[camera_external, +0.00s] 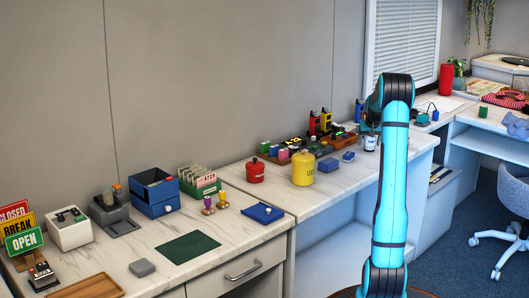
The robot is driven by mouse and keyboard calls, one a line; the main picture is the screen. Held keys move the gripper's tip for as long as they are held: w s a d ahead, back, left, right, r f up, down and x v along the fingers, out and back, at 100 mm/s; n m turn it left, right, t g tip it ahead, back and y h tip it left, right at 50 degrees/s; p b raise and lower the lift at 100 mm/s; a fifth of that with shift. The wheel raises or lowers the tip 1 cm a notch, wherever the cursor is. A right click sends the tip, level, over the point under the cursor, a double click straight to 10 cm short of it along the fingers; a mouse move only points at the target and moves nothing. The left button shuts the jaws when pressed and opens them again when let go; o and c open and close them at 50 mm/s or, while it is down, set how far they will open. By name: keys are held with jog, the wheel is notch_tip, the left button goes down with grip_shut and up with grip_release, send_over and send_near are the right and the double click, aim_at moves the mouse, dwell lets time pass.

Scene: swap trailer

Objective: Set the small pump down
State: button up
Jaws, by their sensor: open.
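My arm rises in front of the right part of the long counter, and its wrist bends down behind the upper link. My gripper (370,133) is partly hidden by the arm, over the right part of the marble counter (310,194). It is open. A small pale and dark shape shows just below the wrist, too small to tell whether it is a jar or part of the gripper. I cannot pick out the small pump for certain; it may be hidden behind my arm. Two small blue items (329,165) lie on the counter left of the gripper.
A yellow canister (303,168) and a red pot (255,171) stand left of the blue items. A rack with radios and small coloured items (315,144) is along the wall. Bare counter lies in front of the canister. A blue chair (512,195) stands at right.

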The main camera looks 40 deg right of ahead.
jog(key=v, duration=1.2)
jog(key=shift+r, duration=0.1)
jog(key=w+a+r+n+t+h, duration=0.15)
jog(key=a+r, duration=0.35)
jog(key=a, duration=0.6)
jog(key=a+r+n+t, duration=0.1)
jog(key=a+r+t, duration=0.3)
jog(key=a, duration=0.7)
jog(key=w+a+r+n+t, duration=0.1)
jog(key=a+r+n, duration=0.1)
jog(key=a+r, duration=0.65)
jog(key=s+a+n+t+y, duration=0.1)
jog(key=s+a+t, duration=0.1)
jog(key=s+a, duration=0.4)
jog(key=s+a+r+n+t+y, duration=0.1)
jog(key=s+a+n+t+y, duration=0.1)
jog(key=s+a, duration=0.5)
jog(key=s+a+r+n+t+y, duration=0.1)
jog(key=s+a+t, duration=0.2)
jog(key=a, duration=1.2)
jog(key=s, duration=0.3)
jog(key=shift+s+a+r+t+y, duration=0.25)
jog(key=shift+a+t+y, duration=0.1)
